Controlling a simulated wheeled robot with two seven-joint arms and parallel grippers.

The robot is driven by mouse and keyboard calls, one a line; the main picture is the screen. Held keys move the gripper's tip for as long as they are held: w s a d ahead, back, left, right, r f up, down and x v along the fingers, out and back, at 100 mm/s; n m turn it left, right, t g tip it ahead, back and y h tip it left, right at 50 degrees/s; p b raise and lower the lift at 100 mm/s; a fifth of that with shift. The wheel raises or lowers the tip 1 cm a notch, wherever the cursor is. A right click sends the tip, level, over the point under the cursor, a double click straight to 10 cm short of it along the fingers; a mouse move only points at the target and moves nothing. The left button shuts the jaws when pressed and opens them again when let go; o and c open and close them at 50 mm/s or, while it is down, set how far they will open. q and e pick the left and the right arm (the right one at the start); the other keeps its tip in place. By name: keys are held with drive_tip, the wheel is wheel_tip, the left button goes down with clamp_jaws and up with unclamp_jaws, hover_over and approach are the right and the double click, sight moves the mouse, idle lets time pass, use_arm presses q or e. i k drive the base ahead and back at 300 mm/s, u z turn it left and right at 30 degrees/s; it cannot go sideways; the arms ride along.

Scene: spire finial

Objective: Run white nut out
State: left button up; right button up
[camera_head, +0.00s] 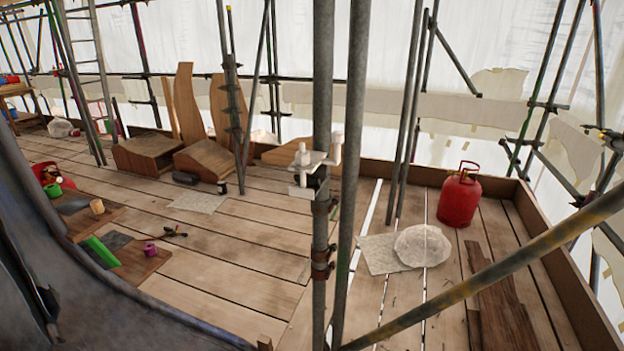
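A white fitting (314,160) sits at the scaffold poles in the middle of the view. It has a flat plate with short upright white parts: one stands at its left (302,153) and a taller one at its right (337,146). Which of these is the white nut I cannot tell at this size. A thick upright pole passes close by and a dark clamp sits just below the fitting. Neither of my grippers shows in this view.
Upright poles (353,150) and a slanting tube (490,270) cross the foreground. A red gas bottle (460,198) stands on the planks at the right, near a pale round sack (422,246). Boards with small coloured items (137,259) lie at the left. The middle planks are fairly clear.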

sight(302, 161)
drive_tip(key=z, duration=2.3)
drive_tip(key=k, duration=1.15)
drive_tip(key=u, duration=0.3)
